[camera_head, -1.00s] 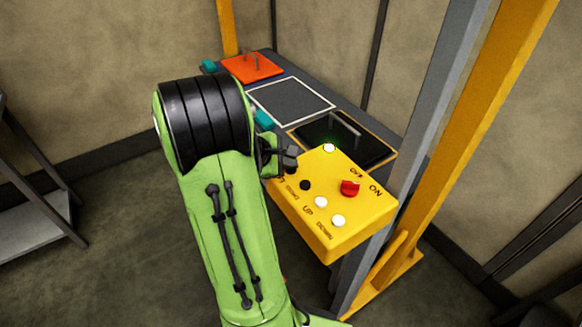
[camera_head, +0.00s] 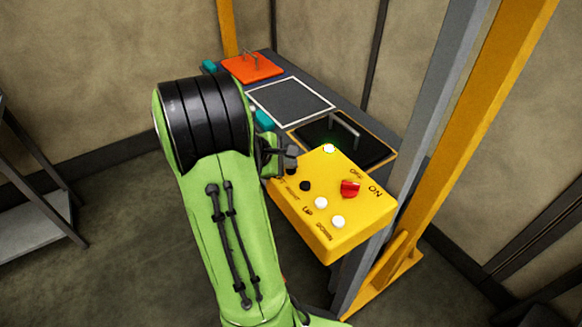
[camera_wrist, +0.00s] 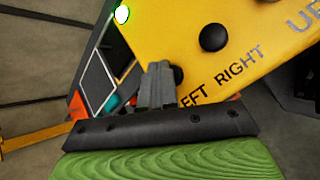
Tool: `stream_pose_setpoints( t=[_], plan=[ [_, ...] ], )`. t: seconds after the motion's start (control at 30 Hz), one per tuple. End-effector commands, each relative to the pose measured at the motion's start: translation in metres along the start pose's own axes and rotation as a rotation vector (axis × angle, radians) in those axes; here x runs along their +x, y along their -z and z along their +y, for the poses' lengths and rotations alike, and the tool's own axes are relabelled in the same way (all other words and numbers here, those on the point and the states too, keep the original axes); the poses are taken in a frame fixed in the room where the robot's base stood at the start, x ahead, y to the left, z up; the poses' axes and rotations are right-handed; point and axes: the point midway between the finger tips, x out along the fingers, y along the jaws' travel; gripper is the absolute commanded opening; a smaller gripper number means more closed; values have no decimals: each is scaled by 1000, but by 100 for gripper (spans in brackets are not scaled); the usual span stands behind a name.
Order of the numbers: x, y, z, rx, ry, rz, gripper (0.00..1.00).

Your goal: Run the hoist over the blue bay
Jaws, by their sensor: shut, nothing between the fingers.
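The yellow control box (camera_head: 335,205) has a lit green-white lamp (camera_head: 329,148), a red knob (camera_head: 350,188) by the OFF and ON labels, white buttons marked UP and DOWN, and a black button (camera_head: 305,185) by RIGHT. In the wrist view the RIGHT button (camera_wrist: 214,38) is uncovered. My gripper (camera_head: 290,158) is shut and empty at the box's left corner. In the wrist view its fingertips (camera_wrist: 158,72) are at the LEFT label, partly covering a second black button (camera_wrist: 178,76). I cannot tell whether they touch it. No hoist or clearly blue bay can be made out.
Behind the box a dark table holds an orange plate (camera_head: 252,67) with a handle, a white-outlined square (camera_head: 290,101), and a black plate (camera_head: 345,148) with a handle. Teal blocks (camera_head: 264,120) sit along its edge. Grey and yellow posts (camera_head: 480,130) stand at right.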

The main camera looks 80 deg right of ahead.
Motion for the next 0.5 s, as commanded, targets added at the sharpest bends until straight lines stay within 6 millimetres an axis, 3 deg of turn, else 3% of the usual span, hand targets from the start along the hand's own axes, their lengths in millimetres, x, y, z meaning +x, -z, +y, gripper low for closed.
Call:
stream_pose_setpoints(
  t=[0.2,0.5],
  plan=[
    [-11,-8,8,-1,0,0,0],
    [-10,-7,8,0,0,0,0]
  ],
)
